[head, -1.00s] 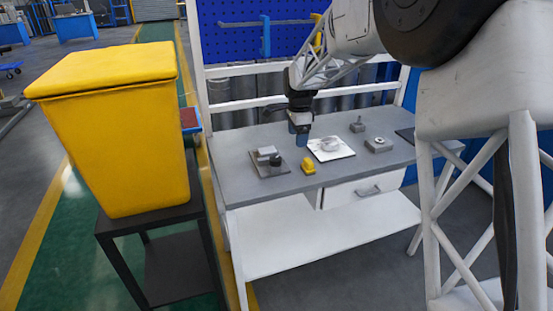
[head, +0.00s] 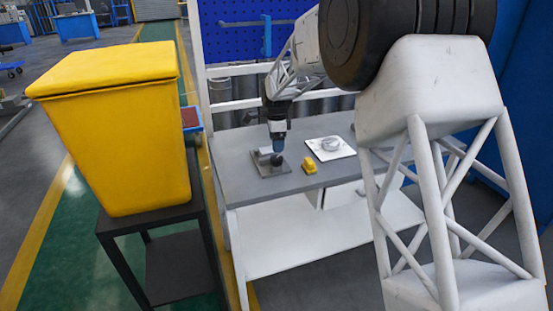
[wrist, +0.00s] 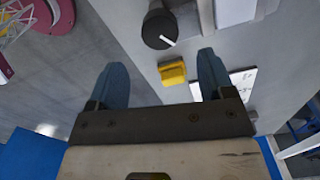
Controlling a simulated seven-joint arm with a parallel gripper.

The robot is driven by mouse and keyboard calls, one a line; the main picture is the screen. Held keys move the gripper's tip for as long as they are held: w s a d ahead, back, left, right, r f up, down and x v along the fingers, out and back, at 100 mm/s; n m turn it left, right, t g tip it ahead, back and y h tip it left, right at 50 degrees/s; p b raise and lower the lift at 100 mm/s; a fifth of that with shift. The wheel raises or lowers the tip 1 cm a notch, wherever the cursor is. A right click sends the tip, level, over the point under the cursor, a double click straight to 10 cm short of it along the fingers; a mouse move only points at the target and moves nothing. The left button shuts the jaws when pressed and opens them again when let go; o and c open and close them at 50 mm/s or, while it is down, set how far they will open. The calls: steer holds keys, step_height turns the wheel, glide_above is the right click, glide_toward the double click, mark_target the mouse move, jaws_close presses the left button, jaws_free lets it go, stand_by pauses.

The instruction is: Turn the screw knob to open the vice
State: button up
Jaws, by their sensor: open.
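The vice (head: 263,169) is a grey block on a flat plate at the left end of the workbench. Its screw knob (wrist: 158,29) is dark and round with a white line on top, at the top middle of the wrist view. My gripper (head: 278,146) points down above the vice in the head view and partly covers it. In the wrist view the two blue fingers of my gripper (wrist: 161,78) are wide apart. The knob lies beyond the fingertips, not between them. No contact with the knob shows.
A small yellow object (head: 309,166) sits on the workbench (head: 232,180) right of the vice; it also shows between the fingers in the wrist view (wrist: 172,73). A large yellow bin (head: 115,130) stands left of the bench.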

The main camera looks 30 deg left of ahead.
mark_target(277, 158)
steer(key=shift+f, duration=3.75)
steer(key=c, duration=0.9)
